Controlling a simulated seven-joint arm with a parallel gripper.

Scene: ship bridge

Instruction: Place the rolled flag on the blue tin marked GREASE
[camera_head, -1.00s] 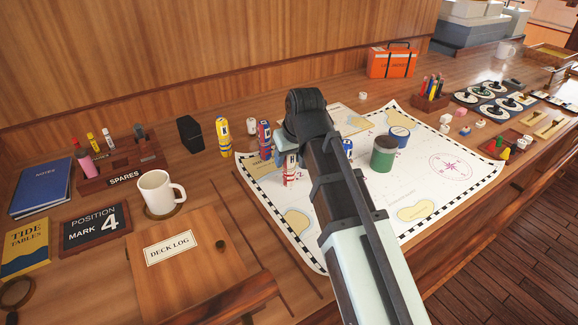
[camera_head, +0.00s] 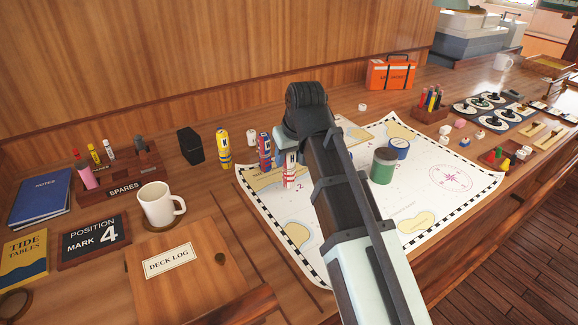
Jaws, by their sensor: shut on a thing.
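The red-and-white rolled flag (camera_head: 290,170) stands upright over the chart, marked with an H. My gripper (camera_head: 286,142) shows only as a pale edge at the flag's top; my wrist and forearm hide its fingers. It is shut on this flag. The flag's foot looks slightly above the chart. The wording on the blue tin is too small to read.
A red-and-blue rolled flag (camera_head: 265,152) stands close left of the held one, with a yellow-and-blue one (camera_head: 223,148) farther left. A white mug (camera_head: 160,204) and spares rack (camera_head: 125,188) stand left. The chart's (camera_head: 420,190) right front is clear.

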